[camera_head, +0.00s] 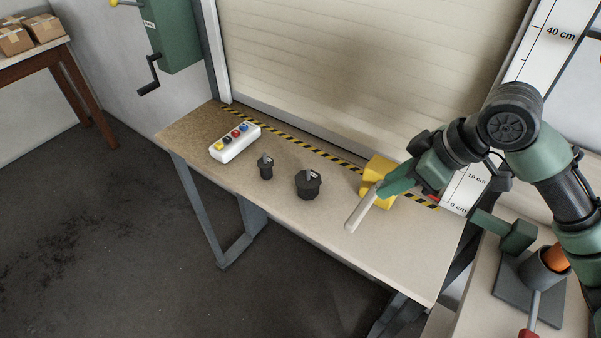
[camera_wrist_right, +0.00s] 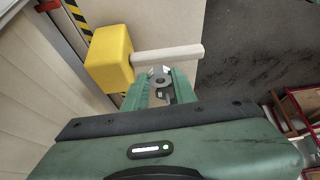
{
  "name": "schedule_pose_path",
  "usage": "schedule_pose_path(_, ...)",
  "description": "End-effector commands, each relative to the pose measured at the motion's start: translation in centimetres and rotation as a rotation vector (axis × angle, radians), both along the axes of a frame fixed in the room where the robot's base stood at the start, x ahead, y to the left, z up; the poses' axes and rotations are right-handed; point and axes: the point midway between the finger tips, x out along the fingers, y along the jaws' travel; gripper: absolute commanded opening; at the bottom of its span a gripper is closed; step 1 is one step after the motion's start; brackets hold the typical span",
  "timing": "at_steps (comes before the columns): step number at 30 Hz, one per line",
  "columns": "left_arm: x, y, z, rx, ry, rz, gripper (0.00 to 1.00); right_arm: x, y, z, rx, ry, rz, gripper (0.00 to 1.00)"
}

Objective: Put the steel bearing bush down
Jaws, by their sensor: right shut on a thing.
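The steel bearing bush (camera_wrist_right: 160,77) is a small grey ring, seen between the fingers of my right gripper (camera_wrist_right: 161,84) in the right wrist view. The gripper is shut on it. In the head view my right gripper (camera_head: 388,187) is low over the right part of the workbench (camera_head: 390,245), beside a yellow-headed mallet, and the bush cannot be made out there. I cannot tell whether the bush touches the bench. My left gripper is not in view.
The mallet's yellow head (camera_head: 374,170) and pale handle (camera_head: 361,209) are close to the gripper. The bench front is clear. A shutter (camera_head: 350,70) rises behind.

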Motion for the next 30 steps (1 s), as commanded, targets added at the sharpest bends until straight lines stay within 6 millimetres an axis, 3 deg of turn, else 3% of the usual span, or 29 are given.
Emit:
schedule_pose_path(1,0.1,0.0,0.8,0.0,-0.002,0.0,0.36,1.4,1.2,1.9,0.005,-0.006,0.025,0.0)
schedule_pose_path(9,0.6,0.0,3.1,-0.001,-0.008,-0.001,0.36,6.7,7.6,9.5,0.002,-0.005,0.187,0.0)
schedule_pose_path(15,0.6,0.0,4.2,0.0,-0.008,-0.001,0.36,8.6,11.8,14.5,-0.001,-0.002,0.295,0.0)
schedule_pose_path(18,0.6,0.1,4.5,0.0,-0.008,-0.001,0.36,8.9,13.0,16.0,-0.001,-0.002,0.325,0.0)
schedule_pose_path(23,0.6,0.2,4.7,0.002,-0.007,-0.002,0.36,9.2,13.8,16.5,-0.001,0.002,0.346,0.0)
schedule_pose_path(26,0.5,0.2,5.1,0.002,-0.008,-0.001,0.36,9.1,13.8,14.8,-0.001,0.006,0.348,0.0)
schedule_pose_path(30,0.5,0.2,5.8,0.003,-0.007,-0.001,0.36,9.0,13.7,11.2,-0.001,0.006,0.347,0.0)
